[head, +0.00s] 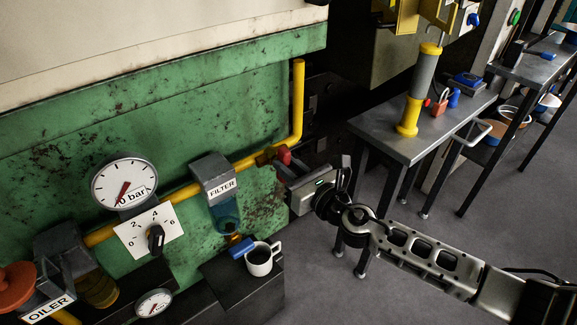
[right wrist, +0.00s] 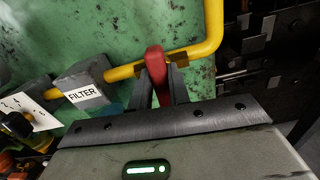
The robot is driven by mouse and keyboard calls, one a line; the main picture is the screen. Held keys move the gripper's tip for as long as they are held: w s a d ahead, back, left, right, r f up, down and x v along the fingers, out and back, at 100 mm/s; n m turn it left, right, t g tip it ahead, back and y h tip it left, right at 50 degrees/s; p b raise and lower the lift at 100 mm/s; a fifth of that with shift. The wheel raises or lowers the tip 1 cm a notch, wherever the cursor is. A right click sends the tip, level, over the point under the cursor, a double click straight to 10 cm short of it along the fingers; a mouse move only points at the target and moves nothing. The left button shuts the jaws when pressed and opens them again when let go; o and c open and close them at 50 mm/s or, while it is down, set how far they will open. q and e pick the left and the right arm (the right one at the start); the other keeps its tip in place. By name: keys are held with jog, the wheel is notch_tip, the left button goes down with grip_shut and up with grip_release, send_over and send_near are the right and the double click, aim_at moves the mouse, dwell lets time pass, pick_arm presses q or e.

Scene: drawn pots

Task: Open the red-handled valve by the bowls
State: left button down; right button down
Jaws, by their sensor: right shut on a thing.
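The red valve handle (head: 284,155) sits on the yellow pipe (head: 247,161), right of the filter (head: 211,176) with its blue bowl (head: 227,214). In the right wrist view the red handle (right wrist: 154,62) stands across the pipe (right wrist: 207,50) between my fingers. My right gripper (head: 287,168) is shut on it; the fingers (right wrist: 157,84) flank it and hide its lower part. The oiler (head: 67,252) with its amber bowl (head: 98,289) stands at the lower left. My left gripper is not in view.
A round gauge (head: 124,184) and a black knob on a numbered plate (head: 146,231) are left of the filter. A white mug (head: 260,262) stands on a dark block (head: 245,292) below the filter. A grey bench (head: 405,145) with tools is right.

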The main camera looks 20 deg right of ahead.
jog(key=m, duration=0.4)
jog(key=shift+d+f+b, duration=0.1)
jog(key=shift+f+b, duration=0.05)
jog(key=shift+b, duration=0.15)
jog(key=m, duration=0.4)
jog(key=shift+d+m, duration=0.15)
jog(key=shift+m, duration=0.15)
jog(key=m, duration=0.4)
jog(key=shift+w+d+f, duration=0.1)
jog(key=shift+f, duration=0.05)
jog(key=shift+f+m+p, duration=0.15)
jog(key=shift+m+p, duration=0.5)
jog(key=shift+m, duration=1.65)
jog(key=c, duration=1.3)
grip_release()
